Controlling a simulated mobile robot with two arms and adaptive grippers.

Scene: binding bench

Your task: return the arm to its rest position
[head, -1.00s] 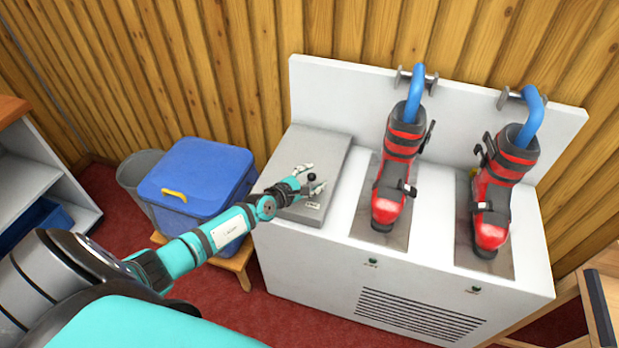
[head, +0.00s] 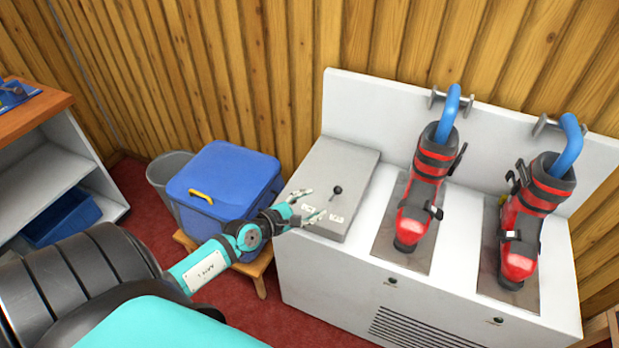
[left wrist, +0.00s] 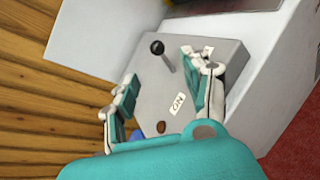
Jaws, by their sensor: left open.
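My left gripper (head: 308,207) is open and empty at the left edge of the grey control box (head: 352,170). In the left wrist view its two fingers (left wrist: 165,88) stand apart, with the box behind them. A lever with a black ball knob (head: 337,189) rises from the box, just right of the fingertips in the head view. The knob also shows in the left wrist view (left wrist: 157,47), beyond the fingers and apart from them. A label reading "ON" (left wrist: 177,103) lies on the box between the fingers. My right gripper is not in view.
The white bench (head: 330,275) carries two red ski boots (head: 423,190) (head: 530,225) with blue tubes in them. A grey bin (head: 168,175) and a shelf unit (head: 75,165) stand at the left.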

